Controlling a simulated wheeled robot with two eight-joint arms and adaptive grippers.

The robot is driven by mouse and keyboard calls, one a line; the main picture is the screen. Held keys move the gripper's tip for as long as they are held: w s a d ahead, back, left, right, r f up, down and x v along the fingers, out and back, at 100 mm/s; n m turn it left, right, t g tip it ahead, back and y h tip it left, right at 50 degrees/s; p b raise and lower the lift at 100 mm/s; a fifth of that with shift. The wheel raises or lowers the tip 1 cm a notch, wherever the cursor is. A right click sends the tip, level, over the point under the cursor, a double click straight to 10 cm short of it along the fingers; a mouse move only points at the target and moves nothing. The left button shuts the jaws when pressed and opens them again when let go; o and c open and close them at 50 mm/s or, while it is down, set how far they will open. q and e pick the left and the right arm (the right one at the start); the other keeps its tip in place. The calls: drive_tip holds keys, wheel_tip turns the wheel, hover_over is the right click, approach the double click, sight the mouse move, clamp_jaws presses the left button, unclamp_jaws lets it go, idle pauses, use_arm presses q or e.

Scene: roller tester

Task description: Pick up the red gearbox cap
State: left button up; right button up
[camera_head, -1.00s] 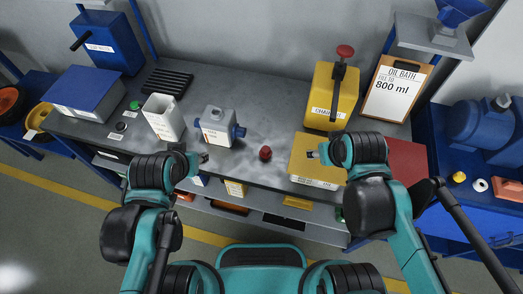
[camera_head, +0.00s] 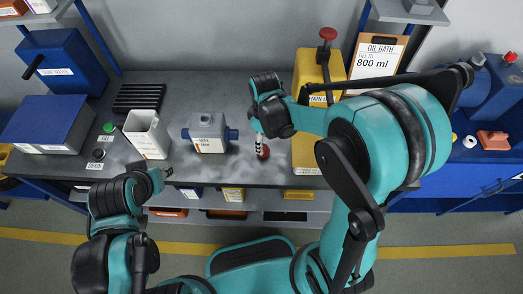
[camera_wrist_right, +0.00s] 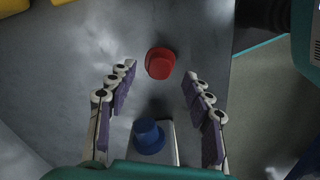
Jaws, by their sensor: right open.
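The red gearbox cap (camera_head: 264,153) stands on the grey bench, to the right of the grey gearbox (camera_head: 207,134) with blue ends. My right gripper (camera_head: 259,141) is just above the cap and partly covers it in the head view. In the right wrist view the right gripper (camera_wrist_right: 158,80) is open, and the red cap (camera_wrist_right: 160,62) lies just past the fingertips, roughly centred between them. No finger visibly touches it. A blue end of the gearbox (camera_wrist_right: 149,136) shows below, between the fingers. My left gripper (camera_head: 162,179) is near the bench's front edge; its fingers are too small to read.
A white open container (camera_head: 147,136) stands left of the gearbox. A yellow chain lube box (camera_head: 311,76) with a red knob stands at the right, and a yellow block (camera_head: 304,152) is in front of it. The bench's front edge is close to the cap.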

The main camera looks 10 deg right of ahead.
wheel_tip(320, 180, down, 5)
drive_tip(key=b, duration=0.2)
drive_tip(key=shift+w+a+f+b, duration=0.1)
drive_tip(key=shift+a+f+b, duration=0.05)
drive_tip(key=shift+b, duration=0.15)
drive_tip(key=c, duration=0.8)
drive_tip(key=shift+c, duration=0.2)
drive_tip(key=shift+r, duration=0.2)
wheel_tip(320, 180, up, 9)
drive_tip(key=p, duration=0.4)
drive_tip(key=shift+f, duration=0.1)
drive_tip(key=shift+r, duration=0.55)
